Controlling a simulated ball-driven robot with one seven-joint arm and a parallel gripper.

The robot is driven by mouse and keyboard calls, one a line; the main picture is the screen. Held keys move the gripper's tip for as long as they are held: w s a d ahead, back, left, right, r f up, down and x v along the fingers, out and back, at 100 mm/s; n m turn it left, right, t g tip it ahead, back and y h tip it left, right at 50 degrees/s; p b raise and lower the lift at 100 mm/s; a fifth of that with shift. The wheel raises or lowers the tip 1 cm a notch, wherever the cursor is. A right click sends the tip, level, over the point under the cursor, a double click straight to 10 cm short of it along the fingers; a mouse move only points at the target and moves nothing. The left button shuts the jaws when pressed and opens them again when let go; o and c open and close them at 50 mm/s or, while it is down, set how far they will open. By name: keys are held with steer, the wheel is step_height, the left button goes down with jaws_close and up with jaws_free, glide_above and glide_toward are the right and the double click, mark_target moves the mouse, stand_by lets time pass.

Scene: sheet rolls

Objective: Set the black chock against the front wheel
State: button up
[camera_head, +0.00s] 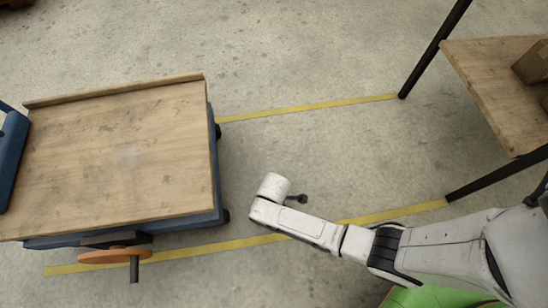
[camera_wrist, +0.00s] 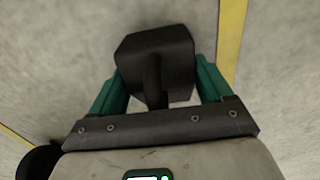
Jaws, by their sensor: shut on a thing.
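The black chock (camera_wrist: 155,52) is a dark block with a stem, held between the green fingers of my gripper (camera_wrist: 160,75) in the wrist view. The gripper is shut on it, above the concrete floor. In the head view my arm's end hangs over the floor right of the cart and hides the fingers and most or all of the chock. The cart (camera_head: 125,150) has a wooden top and a blue frame. Small dark wheels show at its right side, one far (camera_head: 218,131) and one near (camera_head: 226,215); its top hides the others.
An orange disc with a dark handle (camera_head: 115,256) sticks out from the cart's near side. Yellow floor lines (camera_head: 310,108) run beside the cart. A wooden table (camera_head: 490,85) with dark legs and a box (camera_head: 535,62) stands at right.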

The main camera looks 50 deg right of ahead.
steer(key=o, duration=1.2)
steer(key=shift+f, duration=0.1)
steer(key=shift+o, duration=0.2)
step_height(320, 180, up, 12)
steer(key=p, duration=0.7)
steer(key=shift+p, duration=0.35)
steer(key=s+d+r+m, duration=0.2)
steer(key=s+r+m, duration=0.1)
steer(key=r, duration=0.4)
steer(key=s+d+r+m, duration=0.3)
steer(key=r+m, duration=0.1)
steer(key=r, duration=0.3)
steer(key=s+d+r+m+t, duration=0.1)
steer(key=s+r+m, duration=0.3)
steer(key=r, duration=0.4)
steer(key=shift+d, duration=0.9)
